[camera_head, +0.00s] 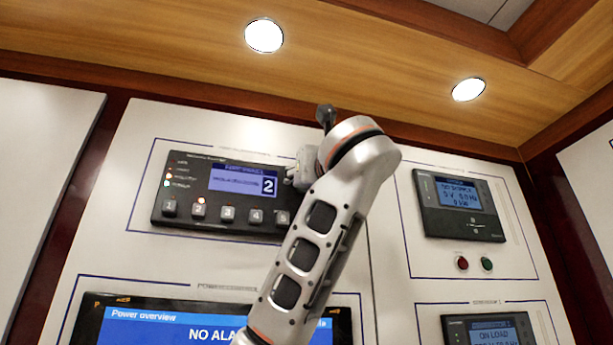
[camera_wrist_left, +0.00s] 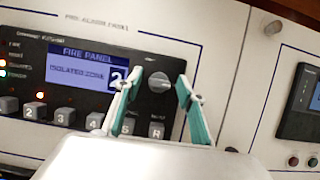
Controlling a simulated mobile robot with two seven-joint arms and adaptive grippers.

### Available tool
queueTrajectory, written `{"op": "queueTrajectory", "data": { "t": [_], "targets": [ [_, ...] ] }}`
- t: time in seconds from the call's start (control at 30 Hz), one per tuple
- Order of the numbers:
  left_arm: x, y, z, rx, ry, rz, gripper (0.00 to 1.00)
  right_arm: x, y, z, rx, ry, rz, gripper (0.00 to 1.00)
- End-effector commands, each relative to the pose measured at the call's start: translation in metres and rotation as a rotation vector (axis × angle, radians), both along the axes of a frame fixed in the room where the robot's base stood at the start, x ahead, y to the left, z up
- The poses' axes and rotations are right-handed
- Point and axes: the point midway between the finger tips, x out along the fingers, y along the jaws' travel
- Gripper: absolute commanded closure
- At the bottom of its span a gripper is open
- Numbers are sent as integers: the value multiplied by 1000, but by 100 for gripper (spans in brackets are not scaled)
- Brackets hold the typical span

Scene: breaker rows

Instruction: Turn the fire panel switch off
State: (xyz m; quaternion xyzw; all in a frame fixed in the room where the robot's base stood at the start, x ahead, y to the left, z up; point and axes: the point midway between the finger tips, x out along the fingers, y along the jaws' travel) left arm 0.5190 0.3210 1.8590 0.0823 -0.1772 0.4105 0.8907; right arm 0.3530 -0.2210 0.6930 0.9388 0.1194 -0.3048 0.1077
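The fire panel is a dark box with a blue display in the head view (camera_head: 190,183) and in the left wrist view (camera_wrist_left: 35,56). Its display reads "FIRE PANEL" and "ISOLATED ZONE 2" in the wrist view. The switch is a round grey knob (camera_wrist_left: 159,83) right of the display; in the head view my arm hides it. My left gripper (camera_wrist_left: 157,79) has two teal-lined fingers spread open, one on each side of the knob in the picture. I cannot tell whether they touch it. In the head view the gripper (camera_head: 298,172) shows partly behind my arm. My right gripper is not in view.
Numbered grey buttons (camera_head: 228,214) run along the panel's lower edge, close to the fingers. A power overview screen (camera_head: 160,322) lies below. A meter (camera_head: 457,205) with red and green buttons is at right, and another display (camera_head: 488,330) below it.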

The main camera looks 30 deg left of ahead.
Motion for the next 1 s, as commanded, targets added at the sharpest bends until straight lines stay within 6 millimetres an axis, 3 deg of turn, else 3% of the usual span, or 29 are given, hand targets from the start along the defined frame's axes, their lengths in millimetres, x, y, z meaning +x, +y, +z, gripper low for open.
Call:
{"op": "queueTrajectory", "data": {
  "t": [0.2, 0.33, 0.37, 0.67, 1.0],
  "targets": [
    [0, 0, -1, 0, 0, 0, 63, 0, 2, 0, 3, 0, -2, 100],
    [0, 0, 0, -1, 1, 0, 97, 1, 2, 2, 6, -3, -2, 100],
    [0, 0, 0, 0, 0, 0, 99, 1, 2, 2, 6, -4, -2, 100],
    [1, 0, -1, -15, -16, -1, 99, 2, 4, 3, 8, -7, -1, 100],
    [1, -1, -1, -139, -161, -1, 99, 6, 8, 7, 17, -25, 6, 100]
  ]
}}
